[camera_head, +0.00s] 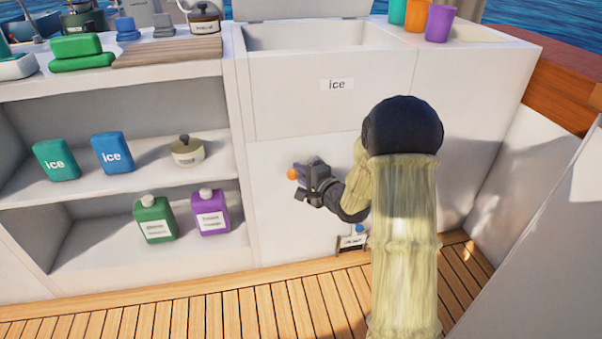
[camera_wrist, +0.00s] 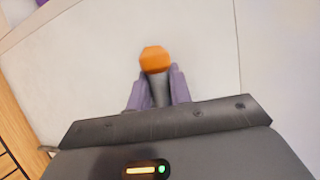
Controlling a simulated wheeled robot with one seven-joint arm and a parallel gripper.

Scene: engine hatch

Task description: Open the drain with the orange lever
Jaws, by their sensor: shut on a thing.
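The orange lever's knob (camera_head: 292,174) shows at the tip of my gripper (camera_head: 305,177), in front of the white panel below the "ice" label. In the wrist view the orange lever's round end (camera_wrist: 154,59) stands just beyond the purple fingers of my gripper (camera_wrist: 159,88). The fingers are shut on the lever's grey shaft (camera_wrist: 158,90). The lever's base and the drain itself are hidden behind my gripper and arm.
The ice box (camera_head: 330,37) stands open above the panel. Shelves at left hold ice packs (camera_head: 112,153), a pot (camera_head: 187,150) and two jugs (camera_head: 210,213). A small labelled fitting with a blue knob (camera_head: 359,229) sits low by my arm. The wooden floor (camera_head: 215,315) is clear in front.

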